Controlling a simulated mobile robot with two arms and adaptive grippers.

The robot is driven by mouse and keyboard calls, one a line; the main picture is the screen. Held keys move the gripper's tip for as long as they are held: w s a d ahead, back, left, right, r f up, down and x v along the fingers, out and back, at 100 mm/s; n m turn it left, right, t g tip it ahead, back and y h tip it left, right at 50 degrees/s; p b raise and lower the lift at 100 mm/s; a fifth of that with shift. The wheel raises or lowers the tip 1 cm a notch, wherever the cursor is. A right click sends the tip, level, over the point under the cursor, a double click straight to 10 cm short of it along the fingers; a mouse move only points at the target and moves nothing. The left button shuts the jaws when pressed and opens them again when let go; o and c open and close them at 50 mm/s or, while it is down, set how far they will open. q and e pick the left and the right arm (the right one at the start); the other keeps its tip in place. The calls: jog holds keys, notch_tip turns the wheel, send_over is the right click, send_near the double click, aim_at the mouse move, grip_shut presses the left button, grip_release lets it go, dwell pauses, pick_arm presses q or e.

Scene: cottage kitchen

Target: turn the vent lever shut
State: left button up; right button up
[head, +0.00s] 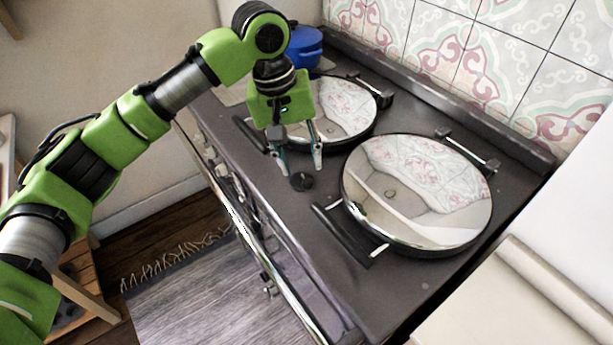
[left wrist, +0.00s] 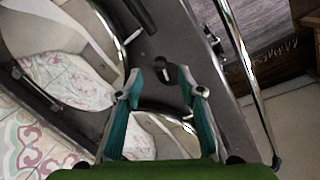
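The vent lever is a small dark round fitting (head: 302,181) on the dark stove top, between the two round lids near the front edge. It shows in the left wrist view (left wrist: 164,67) as a dark piece with a lighter narrow strip, between and just beyond my fingertips. My left gripper (head: 299,164) points down close above the lever, its two fingers apart with nothing between them. It also shows open in the left wrist view (left wrist: 159,80). I cannot tell whether a finger touches the lever. My right gripper is not in view.
A shiny round lid (head: 420,190) with a front handle (head: 342,232) lies right of the lever. A second lid (head: 345,108) lies behind my gripper, and a blue pot (head: 305,47) stands at the back. A metal rail (head: 245,225) runs along the stove front.

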aim_at(307, 181)
pick_arm(q)
jog(key=f, duration=0.4)
jog(key=shift+w+d, duration=0.35)
jog(key=shift+w, duration=0.05)
notch_tip(307, 181, down, 2)
jog(key=shift+d+f+p, duration=0.1)
jog(key=shift+d+p, duration=0.05)
jog(key=shift+p, duration=0.15)
jog(key=shift+f, duration=0.25)
jog(key=shift+d+f, duration=0.15)
jog(key=shift+f, duration=0.15)
jog(key=c, duration=0.9)
grip_shut()
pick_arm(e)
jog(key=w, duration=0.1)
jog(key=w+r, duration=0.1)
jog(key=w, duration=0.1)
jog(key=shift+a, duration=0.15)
